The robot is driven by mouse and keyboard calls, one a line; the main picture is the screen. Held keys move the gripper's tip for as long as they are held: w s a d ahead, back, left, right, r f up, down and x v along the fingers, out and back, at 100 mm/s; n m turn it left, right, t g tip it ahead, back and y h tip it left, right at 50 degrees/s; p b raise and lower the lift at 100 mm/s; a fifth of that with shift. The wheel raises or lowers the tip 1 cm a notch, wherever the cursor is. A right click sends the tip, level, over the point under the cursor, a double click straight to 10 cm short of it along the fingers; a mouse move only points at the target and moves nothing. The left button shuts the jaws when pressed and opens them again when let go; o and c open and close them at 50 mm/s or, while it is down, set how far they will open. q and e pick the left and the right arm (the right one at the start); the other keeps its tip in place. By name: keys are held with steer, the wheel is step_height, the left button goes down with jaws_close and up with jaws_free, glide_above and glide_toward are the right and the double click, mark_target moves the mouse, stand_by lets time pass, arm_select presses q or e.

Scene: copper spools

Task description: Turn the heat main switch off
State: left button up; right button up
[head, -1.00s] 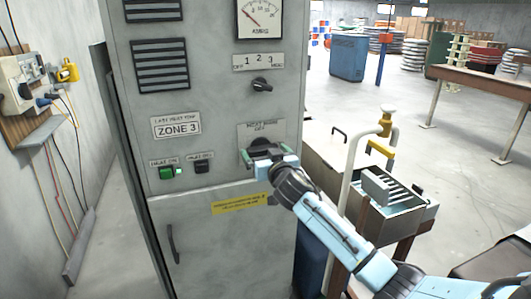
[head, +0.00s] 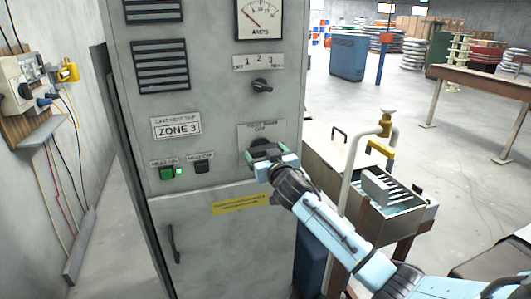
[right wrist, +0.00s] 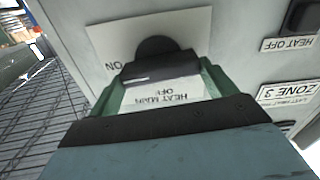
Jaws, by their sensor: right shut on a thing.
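The heat main switch (head: 261,144) is a black rotary handle on a pale plate on the grey cabinet front. My right gripper (head: 267,154) reaches it from the lower right and covers much of it. In the right wrist view, the green fingers (right wrist: 160,92) are shut on the sides of the black handle (right wrist: 160,68), in front of its round hub. That view is upside down; the plate reads "HEAT MAIN OFF" near the gripper and "ON" at the left. The handle's exact angle is hard to tell. My left gripper is not in view.
The cabinet also carries a 1-2-3 selector knob (head: 262,86), a lit green heat-on button (head: 167,173) and a dark heat-off button (head: 202,166). A pale bent pipe (head: 352,180) and a tray bench (head: 405,205) stand close to the right of my arm.

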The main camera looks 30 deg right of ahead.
steer(key=n+p, duration=0.1)
steer(key=n, duration=0.3)
steer(key=shift+a, duration=0.1)
steer(key=n+p, duration=0.1)
steer(key=n, duration=0.3)
steer(key=shift+a+n+p, duration=0.1)
steer(key=shift+n+p, duration=0.2)
steer(key=shift+p, duration=0.05)
steer(key=n+p, duration=0.1)
steer(key=n, duration=0.3)
steer(key=shift+f+n, duration=0.15)
steer(key=shift+n, duration=0.15)
steer(key=shift+f+n+p, duration=0.15)
steer(key=shift+n+p, duration=0.35)
steer(key=shift+n, duration=1.3)
steer(key=o, duration=0.9)
steer(key=shift+c, duration=0.2)
steer(key=shift+s+a, duration=0.1)
steer(key=b+v, duration=0.1)
steer(key=v, duration=1.2)
steer(key=shift+s, duration=0.1)
